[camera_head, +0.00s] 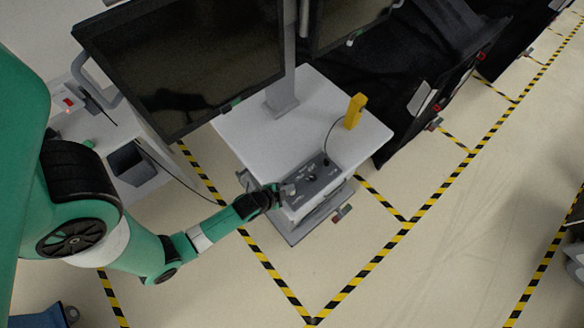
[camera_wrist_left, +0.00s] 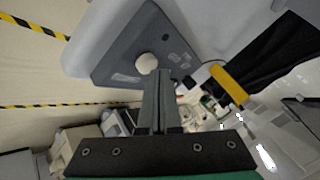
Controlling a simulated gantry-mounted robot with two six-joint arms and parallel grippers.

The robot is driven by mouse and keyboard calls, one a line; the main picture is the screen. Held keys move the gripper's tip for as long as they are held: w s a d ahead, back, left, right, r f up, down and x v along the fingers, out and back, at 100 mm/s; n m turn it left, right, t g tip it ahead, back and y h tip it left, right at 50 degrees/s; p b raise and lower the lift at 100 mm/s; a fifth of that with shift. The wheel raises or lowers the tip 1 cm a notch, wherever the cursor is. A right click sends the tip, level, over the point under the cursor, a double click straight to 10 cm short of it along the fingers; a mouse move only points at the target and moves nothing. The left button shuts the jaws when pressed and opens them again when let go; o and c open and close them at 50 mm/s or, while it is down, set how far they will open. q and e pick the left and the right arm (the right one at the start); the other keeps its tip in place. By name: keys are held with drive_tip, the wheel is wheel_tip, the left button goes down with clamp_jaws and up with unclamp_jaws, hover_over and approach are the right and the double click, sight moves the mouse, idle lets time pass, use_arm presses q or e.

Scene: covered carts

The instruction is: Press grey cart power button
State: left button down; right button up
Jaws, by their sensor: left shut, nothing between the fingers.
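The grey cart (camera_head: 262,137) stands in the middle of the head view, with a dark grey control panel (camera_head: 320,180) on its front edge. My left gripper (camera_head: 286,190) is at the left part of this panel. In the left wrist view the shut, empty fingers (camera_wrist_left: 157,78) point at a round whitish button (camera_wrist_left: 147,63) on the panel (camera_wrist_left: 112,68). The fingertips are right by the button's lower edge; I cannot tell whether they touch it. Small markings and other controls show on the panel beside the button. My right gripper is not in view.
A yellow handheld device (camera_head: 354,111) with a cable stands on the cart's top. A large dark monitor (camera_head: 185,65) rises above the cart. Black-covered carts (camera_head: 350,75) stand behind and to the right. Another white cart is at left.

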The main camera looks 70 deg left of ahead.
use_arm(q)
drive_tip(key=shift+f, duration=0.15)
drive_tip(key=shift+f+b, duration=0.35)
idle(0.3)
drive_tip(key=shift+r+p, duration=0.45)
drive_tip(key=shift+p, duration=0.1)
wheel_tip(320, 180, up, 6)
drive_tip(key=p, duration=0.6)
drive_tip(key=shift+r, duration=0.15)
